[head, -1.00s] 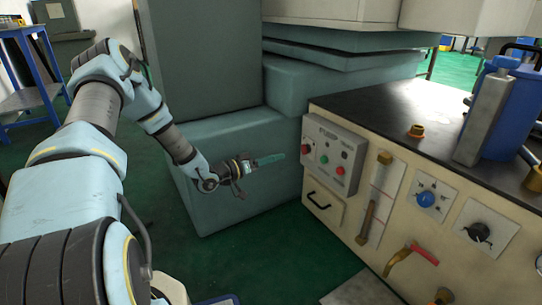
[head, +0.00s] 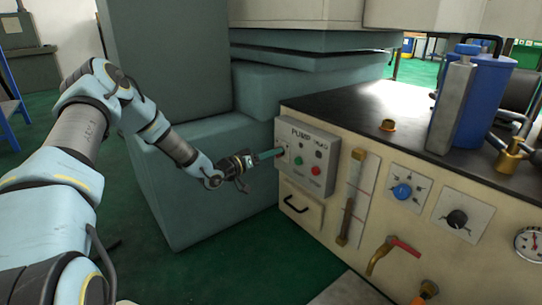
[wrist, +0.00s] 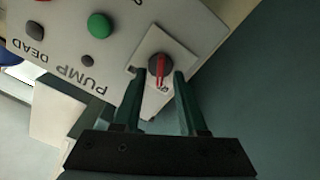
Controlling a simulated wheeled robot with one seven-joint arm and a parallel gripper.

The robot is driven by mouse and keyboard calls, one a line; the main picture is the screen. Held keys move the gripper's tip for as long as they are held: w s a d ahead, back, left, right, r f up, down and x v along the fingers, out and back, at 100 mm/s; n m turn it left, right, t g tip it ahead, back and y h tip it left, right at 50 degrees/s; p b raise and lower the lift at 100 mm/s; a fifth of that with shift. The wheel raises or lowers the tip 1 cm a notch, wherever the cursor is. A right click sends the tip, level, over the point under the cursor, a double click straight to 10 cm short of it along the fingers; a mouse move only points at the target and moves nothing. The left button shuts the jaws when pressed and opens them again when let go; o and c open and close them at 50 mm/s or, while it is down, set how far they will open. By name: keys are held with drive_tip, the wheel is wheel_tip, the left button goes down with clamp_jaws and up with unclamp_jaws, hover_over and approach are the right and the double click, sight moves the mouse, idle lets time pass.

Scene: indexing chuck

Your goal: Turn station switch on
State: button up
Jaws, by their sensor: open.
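A grey rotary switch with a red pointer line (wrist: 160,66) sits on a white square plate on the control box. The box (head: 332,156) is marked PUMP and is fixed to the front of the cream cabinet. My gripper (head: 279,153) is at the box's left end in the head view. In the wrist view, the green fingers of my gripper (wrist: 158,80) are open, one on each side of the switch. I cannot tell whether they touch it. The pointer lies roughly along the fingers. In the head view, my gripper partly hides the switch area.
A green button (wrist: 100,25) and a small dark button (wrist: 87,61) are beside the switch. A red button (head: 316,171) is on the same box. A blue knob (head: 402,191), a black knob (head: 457,219) and a red-handled valve (head: 404,245) are farther right on the cabinet.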

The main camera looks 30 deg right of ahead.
clamp_jaws()
idle(0.3)
idle(0.3)
